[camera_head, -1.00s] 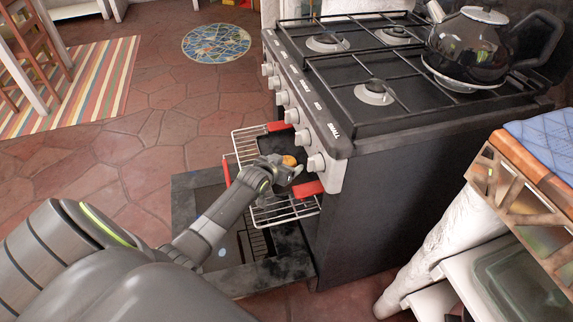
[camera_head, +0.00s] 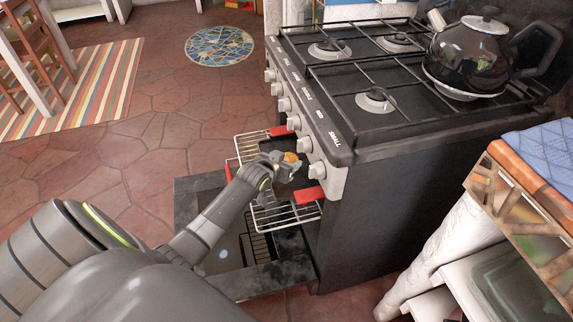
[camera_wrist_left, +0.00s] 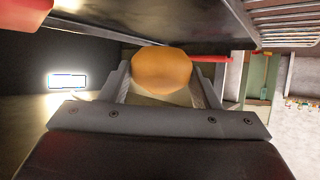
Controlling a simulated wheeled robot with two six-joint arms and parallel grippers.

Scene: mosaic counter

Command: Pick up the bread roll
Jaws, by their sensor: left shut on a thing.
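The bread roll (camera_head: 291,157) is a small golden-brown round thing at the oven's mouth. In the left wrist view the roll (camera_wrist_left: 161,70) sits between the two finger pads. My left gripper (camera_head: 285,166) is shut on it. The gripper is over the pulled-out oven rack (camera_head: 289,217), near its inner end. A dark tray (camera_head: 282,146) lies on the rack beside the gripper. Whether the roll still touches the tray is hard to tell. My right gripper is not in view.
The stove (camera_head: 385,170) rises just right of the gripper, with knobs along its front edge. The open oven door (camera_head: 265,275) lies below the rack. A black kettle (camera_head: 470,60) stands on the hob. Red grips (camera_head: 309,195) mark the rack's side.

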